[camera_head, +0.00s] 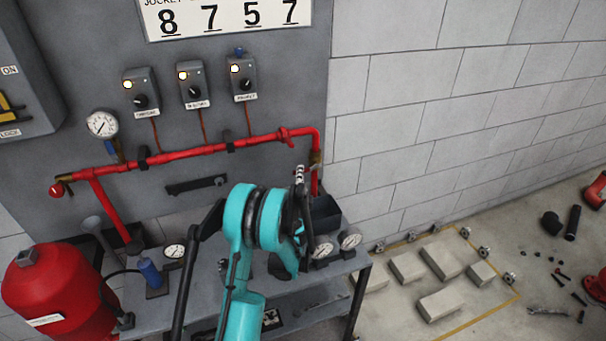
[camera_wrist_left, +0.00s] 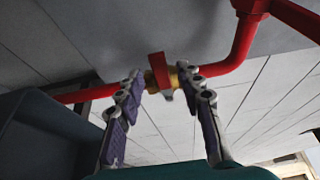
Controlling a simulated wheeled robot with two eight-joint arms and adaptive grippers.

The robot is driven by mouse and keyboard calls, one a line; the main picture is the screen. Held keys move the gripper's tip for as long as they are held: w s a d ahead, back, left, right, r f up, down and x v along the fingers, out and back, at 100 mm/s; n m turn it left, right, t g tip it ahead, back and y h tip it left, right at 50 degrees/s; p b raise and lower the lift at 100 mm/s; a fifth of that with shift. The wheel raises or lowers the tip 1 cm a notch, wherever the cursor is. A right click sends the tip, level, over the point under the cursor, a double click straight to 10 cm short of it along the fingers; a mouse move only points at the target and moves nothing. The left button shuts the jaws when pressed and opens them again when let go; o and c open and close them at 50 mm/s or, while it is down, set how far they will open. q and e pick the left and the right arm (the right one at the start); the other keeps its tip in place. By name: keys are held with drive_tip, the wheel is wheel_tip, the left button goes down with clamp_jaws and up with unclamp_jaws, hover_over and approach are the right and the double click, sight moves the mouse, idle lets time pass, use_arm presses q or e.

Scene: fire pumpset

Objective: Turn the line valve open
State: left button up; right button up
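The line valve (camera_wrist_left: 182,77) has a brass body with a red handle (camera_wrist_left: 158,70) and sits in the red pipe, ahead of my left gripper. In the head view its brass part (camera_head: 315,158) shows on the pipe's vertical run at the right, partly behind my gripper. My left gripper (camera_head: 302,178) is raised to the valve. In the left wrist view the fingers of the left gripper (camera_wrist_left: 167,82) are spread, with the valve between or just beyond the fingertips; I cannot tell whether they touch it. My right gripper is not in view.
The red pipe (camera_head: 200,152) runs along the grey panel, with a gauge (camera_head: 102,124) and three switch boxes (camera_head: 192,84) above. A bench (camera_head: 205,290) with small gauges and a dark open bin (camera_head: 326,212) stands below. A red tank (camera_head: 60,300) is at left.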

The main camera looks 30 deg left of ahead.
use_arm(q)
drive_tip(key=shift+x, duration=1.6)
clamp_jaws()
